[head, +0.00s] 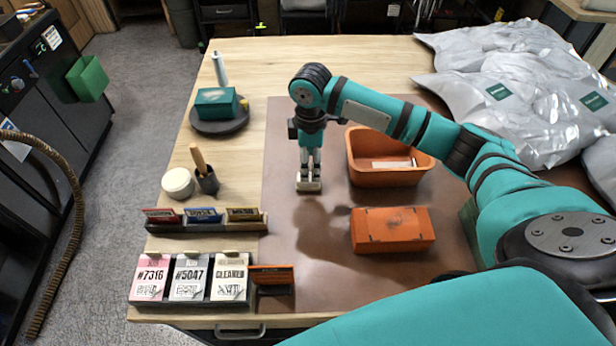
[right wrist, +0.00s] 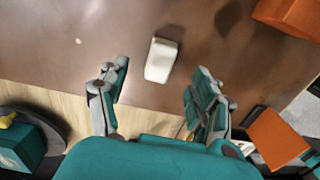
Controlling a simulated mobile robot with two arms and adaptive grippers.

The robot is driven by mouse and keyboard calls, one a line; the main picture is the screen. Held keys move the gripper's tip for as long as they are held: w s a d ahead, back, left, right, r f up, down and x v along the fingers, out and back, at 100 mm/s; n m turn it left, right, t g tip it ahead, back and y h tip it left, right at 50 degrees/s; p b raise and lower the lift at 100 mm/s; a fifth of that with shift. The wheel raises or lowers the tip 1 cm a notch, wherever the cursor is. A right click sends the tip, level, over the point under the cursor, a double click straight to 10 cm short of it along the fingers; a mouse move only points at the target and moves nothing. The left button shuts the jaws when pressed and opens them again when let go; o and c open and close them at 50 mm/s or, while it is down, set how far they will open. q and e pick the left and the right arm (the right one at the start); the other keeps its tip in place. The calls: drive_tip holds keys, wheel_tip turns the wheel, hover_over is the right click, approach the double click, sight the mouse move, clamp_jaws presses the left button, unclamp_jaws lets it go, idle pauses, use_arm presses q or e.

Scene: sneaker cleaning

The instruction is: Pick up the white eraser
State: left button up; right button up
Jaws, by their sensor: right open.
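The white eraser (head: 308,187) lies on the brown mat (head: 300,240), directly under my right gripper in the head view. In the right wrist view the eraser (right wrist: 161,60) is a small rounded white block. It lies beyond the fingertips, between the lines of the two fingers. My right gripper (head: 309,172) points down and is open and empty. Its two fingers stand wide apart in the right wrist view (right wrist: 157,80). The head view hides part of the eraser's far side behind the fingers. My left gripper is out of view.
An orange bin (head: 388,177) and an orange box (head: 392,230) stand right of the eraser. Left are a teal box (head: 216,103) on a dark round tray, a white round jar (head: 178,183), a dark cup and card holders (head: 190,278). Silvery bags (head: 510,90) lie at the back right.

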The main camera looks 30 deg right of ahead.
drive_tip(key=shift+f, duration=1)
drive_tip(key=f, duration=0.1)
drive_tip(key=f+p, duration=0.1)
drive_tip(key=f, duration=0.1)
drive_tip(key=f+p, duration=0.1)
drive_tip(key=shift+a+f, duration=0.2)
drive_tip(key=shift+a, duration=0.05)
drive_tip(key=shift+f, duration=0.3)
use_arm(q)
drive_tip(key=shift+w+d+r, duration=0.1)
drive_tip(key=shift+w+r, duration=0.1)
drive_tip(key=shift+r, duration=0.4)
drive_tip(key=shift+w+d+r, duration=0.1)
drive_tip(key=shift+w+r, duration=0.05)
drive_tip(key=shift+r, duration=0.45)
use_arm(e)
drive_tip(key=shift+c, duration=0.5)
drive_tip(key=c, duration=1.1)
